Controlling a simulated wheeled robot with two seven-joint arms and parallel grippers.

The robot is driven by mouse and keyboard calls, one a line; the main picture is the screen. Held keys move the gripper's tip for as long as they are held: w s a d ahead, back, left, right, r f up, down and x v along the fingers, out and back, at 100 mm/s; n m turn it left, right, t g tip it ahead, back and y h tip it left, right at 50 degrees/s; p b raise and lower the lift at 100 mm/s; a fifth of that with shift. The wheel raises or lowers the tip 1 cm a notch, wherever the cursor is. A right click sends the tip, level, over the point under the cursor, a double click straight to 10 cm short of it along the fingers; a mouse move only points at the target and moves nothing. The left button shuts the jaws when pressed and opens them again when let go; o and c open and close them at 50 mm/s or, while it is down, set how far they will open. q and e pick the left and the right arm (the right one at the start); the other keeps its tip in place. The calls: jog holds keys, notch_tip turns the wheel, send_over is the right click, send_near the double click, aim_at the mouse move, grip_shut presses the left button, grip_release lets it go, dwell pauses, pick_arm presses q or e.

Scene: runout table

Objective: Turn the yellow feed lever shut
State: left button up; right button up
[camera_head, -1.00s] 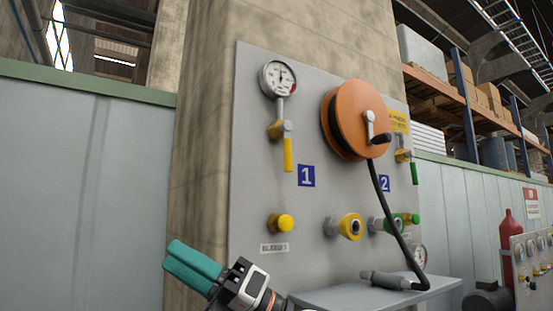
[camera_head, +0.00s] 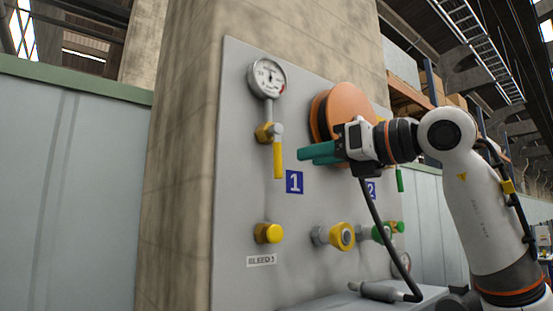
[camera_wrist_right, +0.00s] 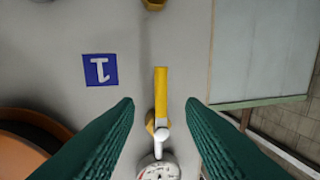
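The yellow feed lever (camera_head: 278,160) hangs straight down from its brass valve (camera_head: 264,132), below the round gauge (camera_head: 266,78) and left of the blue "1" label (camera_head: 294,182). My right gripper (camera_head: 318,153) is to the right of the lever in the head view, with its green fingers pointing left. In the right wrist view the same lever (camera_wrist_right: 161,92) shows between the two spread fingertips (camera_wrist_right: 160,103), apart from both. The right gripper is open and empty. My left gripper is not in view.
An orange hose reel (camera_head: 347,104) is behind my right gripper, with a black hose hanging down. A yellow bleed knob (camera_head: 268,233) and a yellow coupling (camera_head: 340,236) sit lower on the grey panel (camera_head: 235,190). A grey shelf (camera_head: 335,301) juts out at the bottom.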

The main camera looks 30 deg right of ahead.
aim_at(281, 162)
jog(key=shift+p+x, duration=1.65)
jog(key=shift+x, duration=3)
grip_shut()
